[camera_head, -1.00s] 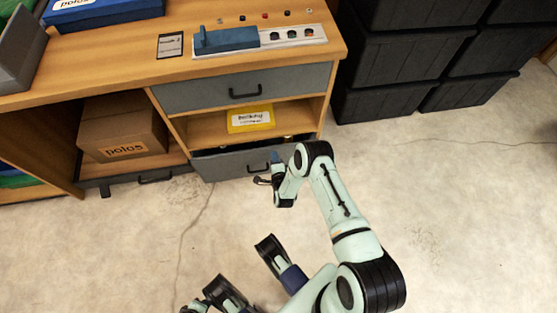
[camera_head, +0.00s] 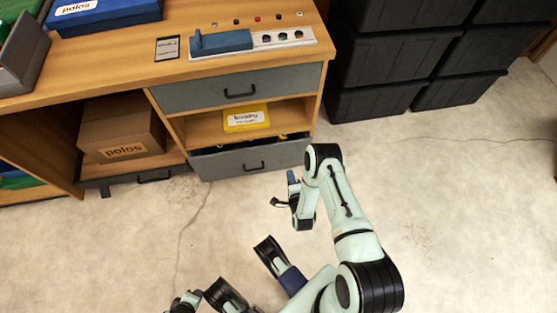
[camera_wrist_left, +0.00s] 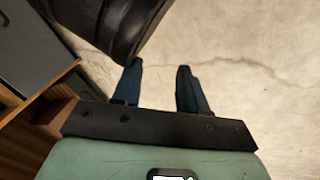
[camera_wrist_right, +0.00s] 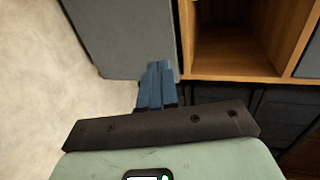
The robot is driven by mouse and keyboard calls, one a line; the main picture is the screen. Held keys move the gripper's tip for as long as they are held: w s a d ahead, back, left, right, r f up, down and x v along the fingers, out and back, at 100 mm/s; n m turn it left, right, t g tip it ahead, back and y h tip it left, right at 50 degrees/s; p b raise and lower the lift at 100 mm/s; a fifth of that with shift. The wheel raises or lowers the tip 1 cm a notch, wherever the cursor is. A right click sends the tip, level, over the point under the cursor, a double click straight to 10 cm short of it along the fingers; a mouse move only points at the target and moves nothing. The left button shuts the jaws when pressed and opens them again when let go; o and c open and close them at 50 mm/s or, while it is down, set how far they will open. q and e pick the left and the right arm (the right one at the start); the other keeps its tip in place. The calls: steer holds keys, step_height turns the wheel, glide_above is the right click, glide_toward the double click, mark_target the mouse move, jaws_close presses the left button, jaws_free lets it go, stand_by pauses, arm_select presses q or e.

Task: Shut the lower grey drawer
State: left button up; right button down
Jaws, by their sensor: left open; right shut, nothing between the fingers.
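The lower grey drawer (camera_head: 225,165) is partly pulled out, with a dark gap above its front and some small contents showing inside. Its black handle (camera_head: 253,167) is on the front panel. My right gripper (camera_head: 291,177) is shut and empty, in front of and to the right of the handle, apparently clear of the drawer. In the right wrist view the closed blue fingers (camera_wrist_right: 158,72) overlap a grey panel (camera_wrist_right: 125,35), probably this drawer's front. My left gripper (camera_wrist_left: 160,78) is open and empty over bare floor in its wrist view.
The upper grey drawer (camera_head: 205,93) looks shut. A yellow box (camera_head: 246,118) sits on the shelf between the drawers. A cardboard box (camera_head: 122,128) is in the left bay. Black bins (camera_head: 370,98) stack to the right. The floor (camera_head: 460,200) in front is clear.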

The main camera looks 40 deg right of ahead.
steer(key=b, duration=0.5)
glide_toward(281, 146)
steer(key=x, duration=0.5)
steer(key=shift+w+d+f, duration=0.1)
steer(key=shift+d+f, duration=0.05)
steer(key=shift+f, duration=0.15)
arm_select(q)
steer(key=s+a+f+g, duration=0.1)
steer(key=s+f+g, duration=0.3)
steer(key=s+f, duration=0.3)
steer(key=shift+s+a+n, duration=0.2)
steer(key=shift+s+n, duration=0.2)
steer(key=shift+s, duration=1.4)
arm_select(e)
steer(key=shift+w+d, duration=0.3)
steer(key=shift+w, duration=0.2)
arm_select(q)
steer(key=shift+f, duration=0.1)
